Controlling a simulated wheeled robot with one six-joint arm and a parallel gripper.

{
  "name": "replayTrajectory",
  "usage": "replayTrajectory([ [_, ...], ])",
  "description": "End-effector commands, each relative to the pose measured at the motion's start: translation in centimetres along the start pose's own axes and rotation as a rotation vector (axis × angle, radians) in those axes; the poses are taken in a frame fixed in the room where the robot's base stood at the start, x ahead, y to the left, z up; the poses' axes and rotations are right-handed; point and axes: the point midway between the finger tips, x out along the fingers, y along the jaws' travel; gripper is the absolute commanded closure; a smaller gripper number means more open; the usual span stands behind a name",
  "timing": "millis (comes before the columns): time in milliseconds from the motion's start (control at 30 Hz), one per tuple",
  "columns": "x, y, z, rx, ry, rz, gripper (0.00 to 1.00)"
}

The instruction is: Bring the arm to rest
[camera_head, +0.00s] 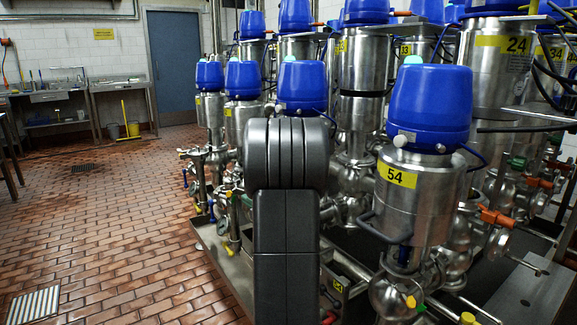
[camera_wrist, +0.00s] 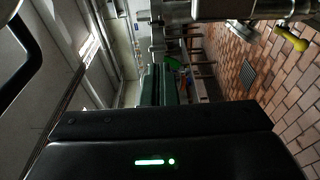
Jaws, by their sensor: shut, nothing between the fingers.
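My arm (camera_head: 286,200) shows in the head view as dark grey rounded links, upright in the middle, in front of the valves. My gripper (camera_wrist: 160,70) shows in the wrist view, where its dark fingers lie side by side beyond a black housing with a small green light. The fingers are shut with nothing between them. They touch nothing that I can see. In the head view the gripper is not visible.
Steel valves with blue caps, such as number 54 (camera_head: 429,105), crowd the middle and right, close to my arm. Tiled floor (camera_head: 130,220) is open at left. Steel sinks (camera_head: 60,95) and a blue-grey door (camera_head: 174,60) stand behind. A yellow knob (camera_wrist: 290,38) shows upper right.

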Motion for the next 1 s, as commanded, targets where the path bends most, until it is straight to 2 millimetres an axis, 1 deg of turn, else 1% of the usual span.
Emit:
replayTrajectory([
  [33, 1.1, -0.1, -0.1, 0.001, 0.003, 0.001, 1.0],
  [167, 3.6, 0.0, -0.2, 0.001, 0.003, 0.001, 1.0],
  [200, 3.5, 0.5, -0.6, 0.004, 0.002, -0.001, 1.0],
  [333, 3.8, 0.5, -1.4, 0.003, 0.002, -0.001, 1.0],
  [500, 4.1, 0.2, -1.9, 0.003, 0.0, -0.002, 1.0],
  [867, 4.2, 0.0, -2.0, 0.002, 0.0, 0.0, 1.0],
  [1000, 4.0, 0.3, -2.0, 0.004, -0.004, 0.002, 1.0],
])
